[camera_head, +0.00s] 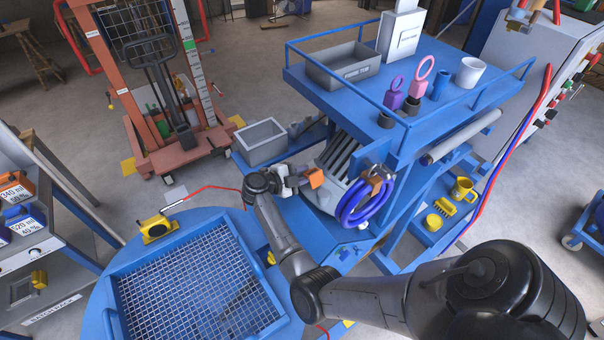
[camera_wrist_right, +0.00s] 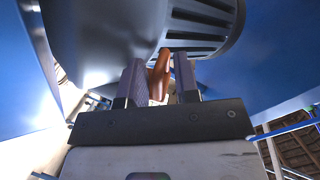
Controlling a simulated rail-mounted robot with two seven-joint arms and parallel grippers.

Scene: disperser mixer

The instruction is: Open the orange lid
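The orange lid (camera_head: 316,178) is a small orange piece at the left side of the grey ribbed machine body, at the tip of my right gripper (camera_head: 292,181). In the right wrist view, the orange lid (camera_wrist_right: 159,76) rises between the two dark fingers of my right gripper (camera_wrist_right: 160,80). It is close to the left finger, and a narrow gap shows toward the right finger. The fingers stand apart, one on each side of it. The lid's lower end is hidden behind the gripper body. My left gripper is not in view.
Coiled blue-purple hoses (camera_head: 362,203) hang right of the lid. A blue railed shelf (camera_head: 437,122) stands above, and a round blue hopper with a mesh grate (camera_head: 197,290) lies left of my forearm. A grey bin (camera_head: 262,142) sits behind the gripper.

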